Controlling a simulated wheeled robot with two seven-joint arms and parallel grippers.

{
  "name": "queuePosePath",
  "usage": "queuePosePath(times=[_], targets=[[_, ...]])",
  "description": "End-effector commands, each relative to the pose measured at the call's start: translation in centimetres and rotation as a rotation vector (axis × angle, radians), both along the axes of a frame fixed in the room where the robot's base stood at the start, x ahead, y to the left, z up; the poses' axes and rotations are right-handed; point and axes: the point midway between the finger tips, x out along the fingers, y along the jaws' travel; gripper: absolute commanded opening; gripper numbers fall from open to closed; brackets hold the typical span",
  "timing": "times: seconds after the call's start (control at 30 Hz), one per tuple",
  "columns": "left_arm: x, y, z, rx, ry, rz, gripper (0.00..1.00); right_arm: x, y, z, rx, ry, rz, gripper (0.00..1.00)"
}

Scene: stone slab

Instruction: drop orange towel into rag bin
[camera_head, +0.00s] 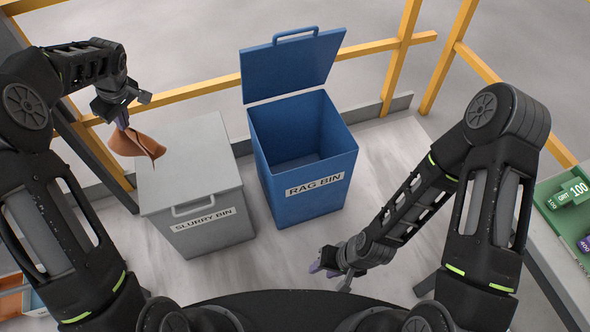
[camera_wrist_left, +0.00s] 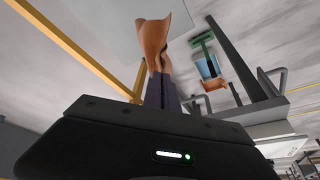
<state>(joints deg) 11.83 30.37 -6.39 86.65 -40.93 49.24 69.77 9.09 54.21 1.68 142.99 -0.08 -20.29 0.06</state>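The orange towel (camera_head: 136,144) hangs from my left gripper (camera_head: 122,122), above the far left part of the grey slurry bin. In the left wrist view the towel (camera_wrist_left: 165,42) is pinched between the fingers of my left gripper (camera_wrist_left: 162,88). The blue rag bin (camera_head: 308,192) stands right of the slurry bin with its lid (camera_head: 292,64) raised, and the part of its inside that shows is empty. My right gripper (camera_head: 326,264) is low in front of the rag bin; whether its fingers are apart is unclear.
The grey slurry bin (camera_head: 205,226) is closed and stands between the towel and the rag bin. Yellow railings (camera_head: 200,86) run behind the bins. A green tray (camera_head: 568,210) with labelled items lies at the right edge. The floor around the rag bin's front is clear.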

Motion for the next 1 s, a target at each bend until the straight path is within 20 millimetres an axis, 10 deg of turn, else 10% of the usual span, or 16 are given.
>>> queuePosePath(times=[0.57,1.0], targets=[[0.1,-0.9,0.1,-0.005,0.000,-0.036,0.00,0.0,0.0,0.0,0.000,0.000,0.000,0.36],[-1.4,-16.1,2.2,-0.039,0.009,-0.677,0.00,-0.3,-0.1,-0.3,-0.007,0.010,-0.003,0.36]])
